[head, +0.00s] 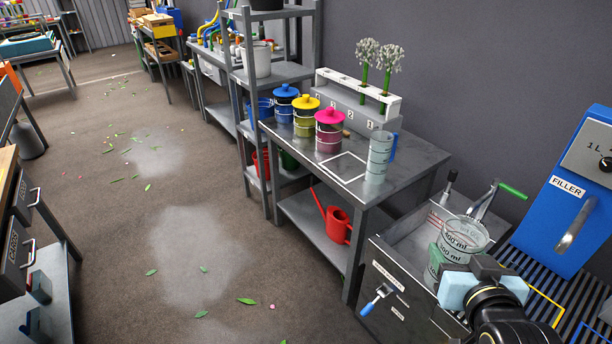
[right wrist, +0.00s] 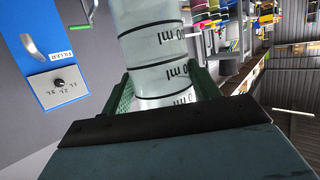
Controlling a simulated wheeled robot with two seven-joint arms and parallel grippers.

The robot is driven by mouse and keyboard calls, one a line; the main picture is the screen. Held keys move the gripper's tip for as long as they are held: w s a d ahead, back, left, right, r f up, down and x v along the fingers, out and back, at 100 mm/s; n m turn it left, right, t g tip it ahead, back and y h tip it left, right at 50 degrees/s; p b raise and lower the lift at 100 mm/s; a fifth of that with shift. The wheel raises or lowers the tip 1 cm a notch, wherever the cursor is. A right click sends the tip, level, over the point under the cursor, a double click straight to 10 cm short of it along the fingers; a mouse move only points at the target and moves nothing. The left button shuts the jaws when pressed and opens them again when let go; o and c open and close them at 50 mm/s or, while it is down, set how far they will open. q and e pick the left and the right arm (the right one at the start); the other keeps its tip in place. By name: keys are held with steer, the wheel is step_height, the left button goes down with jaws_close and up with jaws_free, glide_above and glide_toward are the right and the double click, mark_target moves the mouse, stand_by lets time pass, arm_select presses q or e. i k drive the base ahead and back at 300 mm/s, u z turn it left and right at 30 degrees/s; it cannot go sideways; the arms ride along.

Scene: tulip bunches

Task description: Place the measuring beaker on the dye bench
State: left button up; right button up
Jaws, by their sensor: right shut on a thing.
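The measuring beaker (head: 463,238) is clear, with black ml marks, and is in my right gripper (head: 458,284) at the lower right of the head view. In the right wrist view, the green fingers of the gripper (right wrist: 163,92) are on either side of the beaker (right wrist: 152,48). The dye bench (head: 392,189) is a grey metal table left of and beyond the gripper. A white square outline (head: 343,167) marks a clear patch on its top. The beaker is apart from the dye bench. My left gripper is not in view.
Blue, yellow and pink lidded pots (head: 330,130) stand on the bench, with a clear jug (head: 379,157) right of the outline. A white rack (head: 357,99) with white flowers is behind. A blue filler (head: 575,190) is at right. A red watering can (head: 337,222) sits below.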

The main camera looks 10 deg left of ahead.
mark_target(342, 170)
steer(key=u, duration=1)
steer(key=i, duration=1.75)
steer(key=z, duration=1.1)
steer(key=i, duration=0.4)
steer(key=z, duration=0.3)
